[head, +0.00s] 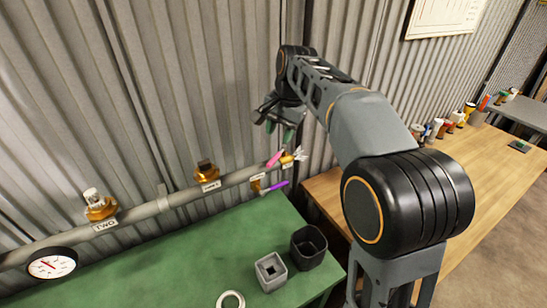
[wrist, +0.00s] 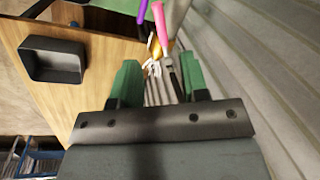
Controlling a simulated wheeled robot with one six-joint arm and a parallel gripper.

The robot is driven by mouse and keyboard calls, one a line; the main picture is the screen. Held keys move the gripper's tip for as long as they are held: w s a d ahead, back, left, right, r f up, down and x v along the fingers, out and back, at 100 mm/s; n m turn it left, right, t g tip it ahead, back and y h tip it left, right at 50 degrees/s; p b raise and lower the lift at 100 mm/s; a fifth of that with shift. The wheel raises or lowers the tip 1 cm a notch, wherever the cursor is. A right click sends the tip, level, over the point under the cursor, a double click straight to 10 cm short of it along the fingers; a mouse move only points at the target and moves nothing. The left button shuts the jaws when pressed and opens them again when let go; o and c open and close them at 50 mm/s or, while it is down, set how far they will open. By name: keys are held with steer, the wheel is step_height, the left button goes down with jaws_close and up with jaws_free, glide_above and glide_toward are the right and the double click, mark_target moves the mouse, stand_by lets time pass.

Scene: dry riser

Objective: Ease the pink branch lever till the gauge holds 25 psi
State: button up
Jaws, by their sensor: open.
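The pink branch lever (head: 274,158) sits on a brass valve near the right end of the grey pipe (head: 230,181). It also shows at the top of the wrist view (wrist: 162,27), beyond my fingertips. My gripper (head: 279,127) is open above the lever, apart from it and with nothing held. Its two green fingers show spread in the wrist view (wrist: 158,78). The round white gauge (head: 51,263) hangs at the pipe's left end. It has a red needle, but its reading is too small to tell.
A purple lever (head: 278,186) sits just below the pink one. Two brass fittings (head: 100,207) (head: 207,172) stand along the pipe, close to the corrugated wall (head: 200,80). A grey box (head: 271,271), a dark box (head: 308,247) and a ring (head: 230,299) rest on the green bench (head: 180,265).

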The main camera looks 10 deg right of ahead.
mark_target(273, 159)
steer(key=f, duration=0.3)
steer(key=a+f, duration=0.1)
steer(key=f, duration=0.2)
steer(key=w+f, duration=0.1)
steer(key=f, duration=0.2)
steer(key=shift+a+f, duration=0.2)
steer(key=shift+a, duration=0.05)
jaws_close()
